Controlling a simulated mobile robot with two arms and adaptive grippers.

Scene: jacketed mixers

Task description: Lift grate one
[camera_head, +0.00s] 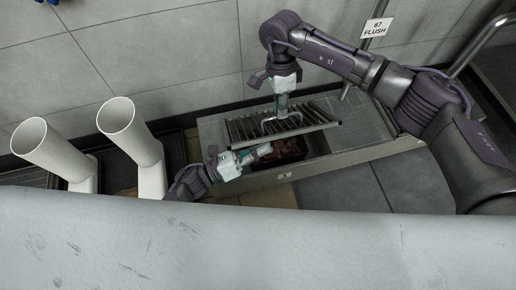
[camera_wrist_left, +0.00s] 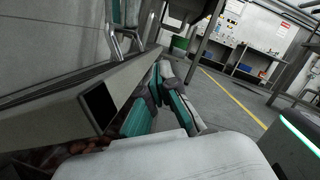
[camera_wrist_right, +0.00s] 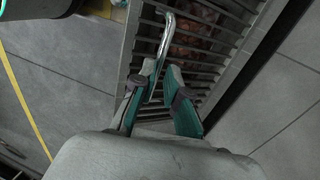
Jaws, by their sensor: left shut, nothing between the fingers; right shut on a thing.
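The slatted metal grate (camera_head: 275,124) hangs tilted above an open floor channel, with its bent metal handle on top. My right gripper (camera_head: 282,106) comes from above and is shut on this handle; the handle also shows between its fingers in the right wrist view (camera_wrist_right: 165,50). My left gripper (camera_head: 266,150) is shut and empty, low beside the grate's near edge, over the opening. In the left wrist view its fingers (camera_wrist_left: 163,78) are beside the grate's hollow frame bar (camera_wrist_left: 62,112). Whether they touch it I cannot tell.
The channel's metal rim (camera_head: 252,182) surrounds the opening, with reddish-brown contents (camera_head: 290,150) inside. Two white angled pipes (camera_head: 132,130) stand at left. A tiled wall with a "67 FLUSH" sign (camera_head: 376,28) is behind. A large pale surface (camera_head: 250,250) fills the front.

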